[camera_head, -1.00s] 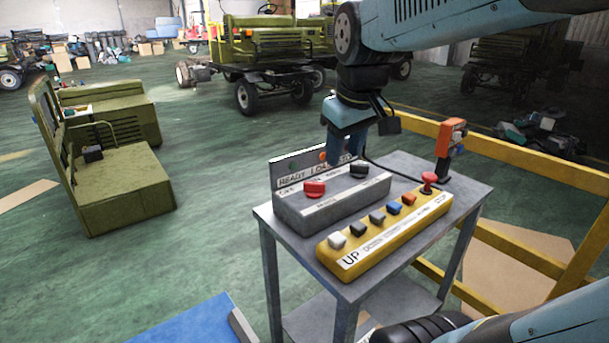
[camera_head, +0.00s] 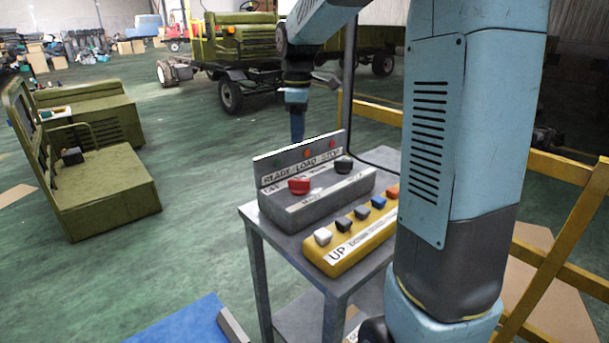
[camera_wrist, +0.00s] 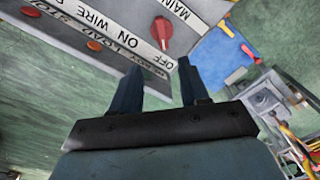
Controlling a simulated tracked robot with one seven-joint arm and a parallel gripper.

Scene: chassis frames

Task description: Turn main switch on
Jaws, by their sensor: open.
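The main switch is a red knob (camera_head: 299,185) on the left of the grey control box (camera_head: 330,203). In the wrist view the red knob (camera_wrist: 162,32) sits beside the OFF and MAIN labels, with ON farther left. My gripper (camera_head: 297,132) hangs behind the box's upright label plate, its lower tip partly hard to make out. In the wrist view my gripper (camera_wrist: 158,76) is open and empty, both dark fingers pointing toward the box. The knob lies just beyond the fingertips, roughly between them, and apart from them.
A black knob (camera_head: 343,164) is right of the red one. The upright plate (camera_head: 265,175) with lamps stands behind both. A yellow button box (camera_head: 330,262) is in front on the grey table (camera_head: 250,212). My arm hides its right end. A yellow railing (camera_head: 570,168) stands right.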

